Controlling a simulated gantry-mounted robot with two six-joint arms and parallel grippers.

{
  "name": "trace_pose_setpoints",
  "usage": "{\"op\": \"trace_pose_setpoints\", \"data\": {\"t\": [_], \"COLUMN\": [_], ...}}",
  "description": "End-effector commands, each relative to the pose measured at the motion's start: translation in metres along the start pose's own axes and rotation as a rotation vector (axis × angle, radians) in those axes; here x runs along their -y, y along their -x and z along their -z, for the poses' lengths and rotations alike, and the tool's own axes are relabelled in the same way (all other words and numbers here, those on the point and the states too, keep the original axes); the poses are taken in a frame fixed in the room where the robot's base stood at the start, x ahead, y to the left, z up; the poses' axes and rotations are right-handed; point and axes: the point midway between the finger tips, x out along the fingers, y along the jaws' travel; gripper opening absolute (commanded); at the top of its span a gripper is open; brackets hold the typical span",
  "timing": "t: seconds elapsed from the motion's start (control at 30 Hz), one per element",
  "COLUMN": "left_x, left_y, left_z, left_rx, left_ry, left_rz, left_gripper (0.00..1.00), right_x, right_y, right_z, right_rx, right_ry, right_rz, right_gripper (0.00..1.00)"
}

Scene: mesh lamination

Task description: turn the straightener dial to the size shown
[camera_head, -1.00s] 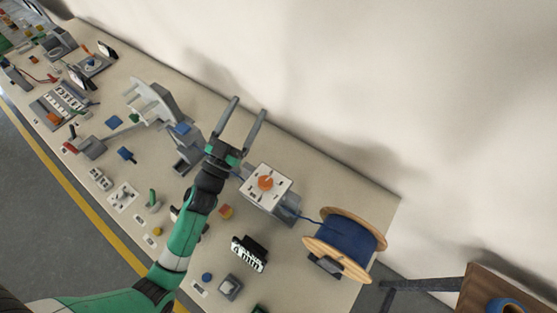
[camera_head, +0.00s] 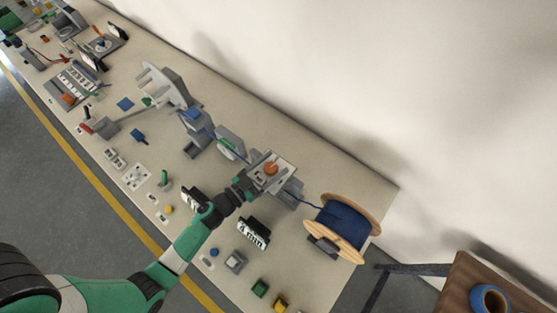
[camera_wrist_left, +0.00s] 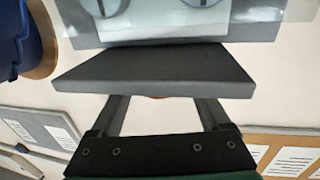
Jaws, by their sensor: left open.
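The straightener (camera_head: 288,189) stands on the bench with its orange dial (camera_head: 271,168) on a pale top plate. My left gripper (camera_head: 262,171) is open and right at the dial, its fingers around or close beside it; contact cannot be told. In the left wrist view, a dark grey slab (camera_wrist_left: 155,72) hides the fingertips, and only a sliver of orange (camera_wrist_left: 157,98) shows between the fingers. A black sign (camera_head: 253,233) in front of the straightener reads 4 mm. The dial's marks are too small to read. My right gripper is not in view.
A wooden spool of blue wire (camera_head: 343,226) stands to the right, its wire running to the straightener. A grey machine with a green part (camera_head: 231,145) stands just left of it. Small blocks and buttons (camera_head: 235,262) lie near the front edge. The back right of the bench is clear.

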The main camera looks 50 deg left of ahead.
Motion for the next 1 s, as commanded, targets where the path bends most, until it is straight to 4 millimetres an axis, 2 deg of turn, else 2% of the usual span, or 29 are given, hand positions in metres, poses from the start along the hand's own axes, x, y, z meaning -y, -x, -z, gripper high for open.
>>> {"op": "trace_pose_setpoints", "data": {"t": [0.1,0.2,0.47,0.9,1.0], "left_x": [0.000,0.000,0.000,0.000,0.000], "left_y": [-0.018,-0.024,-0.026,-0.025,-0.025], "left_z": [-0.001,0.000,0.000,0.000,0.000], "left_rx": [-0.001,-0.001,0.000,0.000,0.000], "left_ry": [0.000,0.000,0.000,0.000,0.000], "left_rz": [-0.001,0.000,0.001,0.001,0.001], "left_gripper": [0.80,0.80,0.80,0.01,0.00], "right_x": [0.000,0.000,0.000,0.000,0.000], "right_y": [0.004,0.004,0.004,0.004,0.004], "right_z": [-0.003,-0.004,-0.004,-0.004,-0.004], "right_rx": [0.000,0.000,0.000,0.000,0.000], "right_ry": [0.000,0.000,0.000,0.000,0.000], "right_rz": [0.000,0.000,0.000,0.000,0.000], "right_gripper": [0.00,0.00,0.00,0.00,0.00]}}
